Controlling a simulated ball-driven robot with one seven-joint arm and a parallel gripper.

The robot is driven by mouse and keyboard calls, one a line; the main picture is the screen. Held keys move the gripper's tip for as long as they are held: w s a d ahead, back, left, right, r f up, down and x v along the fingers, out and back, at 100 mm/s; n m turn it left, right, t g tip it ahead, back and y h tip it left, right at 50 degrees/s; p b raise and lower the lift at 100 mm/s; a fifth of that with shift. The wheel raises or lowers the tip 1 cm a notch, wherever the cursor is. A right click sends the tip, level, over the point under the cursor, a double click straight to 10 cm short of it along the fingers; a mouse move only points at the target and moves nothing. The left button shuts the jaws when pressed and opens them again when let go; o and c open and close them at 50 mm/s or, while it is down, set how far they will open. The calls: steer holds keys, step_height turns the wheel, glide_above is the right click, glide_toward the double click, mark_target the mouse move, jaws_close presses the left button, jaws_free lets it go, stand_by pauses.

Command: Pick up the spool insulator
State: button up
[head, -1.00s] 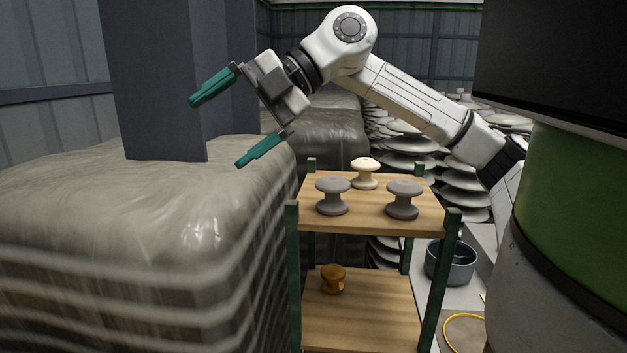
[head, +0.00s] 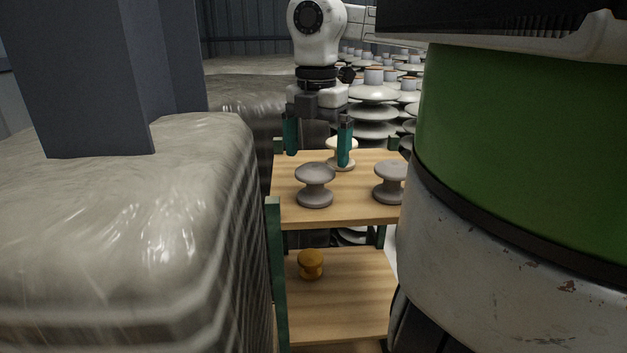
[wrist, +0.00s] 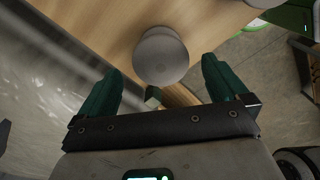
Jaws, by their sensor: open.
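On the upper shelf of a wooden rack stand a left grey spool insulator (head: 315,186), a right grey one (head: 389,182) with its right side hidden, and a cream one (head: 341,162) behind them. An orange-brown spool (head: 310,264) sits on the lower shelf. My gripper (head: 318,143) is open, empty and pointing down near the back of the rack. Its right finger covers part of the cream spool. In the wrist view, a greyish round spool top (wrist: 161,56) lies just ahead of the gap between my fingertips (wrist: 164,75). I cannot tell which spool it is.
The rack's upper shelf (head: 345,210) has green corner posts (head: 276,270). Stacked disc insulators (head: 372,95) are behind the rack.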

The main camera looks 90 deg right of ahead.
mark_target(315, 166)
steer(key=shift+w+a+f+p, duration=0.15)
steer(key=shift+f+p, duration=0.3)
steer(key=shift+f, duration=0.85)
steer(key=shift+a+f+p, duration=0.1)
steer(key=shift+f+p, duration=0.35)
steer(key=shift+f, duration=0.8)
steer(key=c, duration=1.2)
steer(key=shift+c, duration=0.2)
